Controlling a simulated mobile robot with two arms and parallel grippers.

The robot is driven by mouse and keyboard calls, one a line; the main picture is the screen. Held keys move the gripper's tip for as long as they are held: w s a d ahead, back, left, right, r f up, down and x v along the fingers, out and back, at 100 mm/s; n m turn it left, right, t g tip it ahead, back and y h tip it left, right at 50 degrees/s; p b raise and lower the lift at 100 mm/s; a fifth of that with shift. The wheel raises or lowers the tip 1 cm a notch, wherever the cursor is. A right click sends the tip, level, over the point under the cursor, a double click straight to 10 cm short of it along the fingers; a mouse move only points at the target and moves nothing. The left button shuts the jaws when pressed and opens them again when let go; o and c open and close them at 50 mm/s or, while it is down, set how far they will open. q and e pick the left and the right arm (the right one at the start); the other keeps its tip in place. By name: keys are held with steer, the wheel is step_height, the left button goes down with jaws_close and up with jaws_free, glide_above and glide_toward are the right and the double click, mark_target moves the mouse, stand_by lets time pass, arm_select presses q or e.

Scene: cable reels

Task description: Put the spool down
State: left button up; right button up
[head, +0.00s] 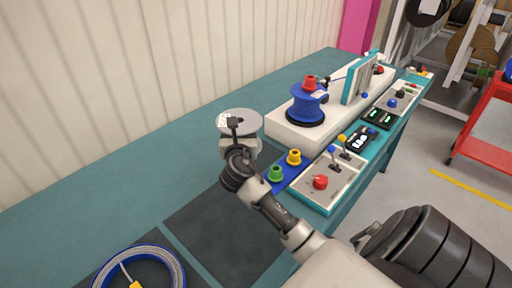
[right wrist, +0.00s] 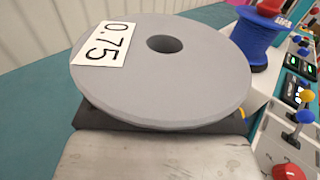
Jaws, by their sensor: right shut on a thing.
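A grey spool (head: 222,118) with a white label is at my right gripper (head: 236,142), over the teal bench left of the white machine. In the right wrist view the spool (right wrist: 170,85) fills the top, its round flange facing up with a centre hole and a "0.75" label. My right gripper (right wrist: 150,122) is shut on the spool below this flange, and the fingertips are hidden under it. I cannot tell whether the spool touches the bench. My left gripper is not in view.
The white machine (head: 283,132) carries a blue spool (head: 305,104) with a red cap. Green (head: 275,174) and yellow (head: 293,157) knobs sit on a blue strip beside a control panel (head: 335,187). A dark mat (head: 215,225) and a cable coil (head: 100,275) lie nearer. The bench's far left is clear.

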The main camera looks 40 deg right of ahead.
steer(key=w+d+f+m+g+h+b, duration=0.2)
steer(key=w+d+m+g+h, duration=0.25)
steer(key=d, duration=0.55)
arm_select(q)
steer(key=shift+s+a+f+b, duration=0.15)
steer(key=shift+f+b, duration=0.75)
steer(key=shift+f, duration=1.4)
arm_select(e)
glide_above(269, 154)
steer(key=w+a, duration=0.3)
steer(key=w, duration=0.1)
steer(key=shift+g+y, duration=0.25)
steer(key=shift+g, duration=0.1)
steer(key=shift+s+a+f, duration=0.1)
steer(key=shift+s+f, duration=0.05)
steer(key=shift+f, duration=2.35)
steer(key=shift+s+f, duration=0.1)
steer(key=shift+f, duration=2.35)
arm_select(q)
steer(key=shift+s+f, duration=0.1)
arm_select(e)
steer(key=shift+f, duration=0.2)
steer(key=o, duration=1.4)
steer(key=shift+c, duration=0.2)
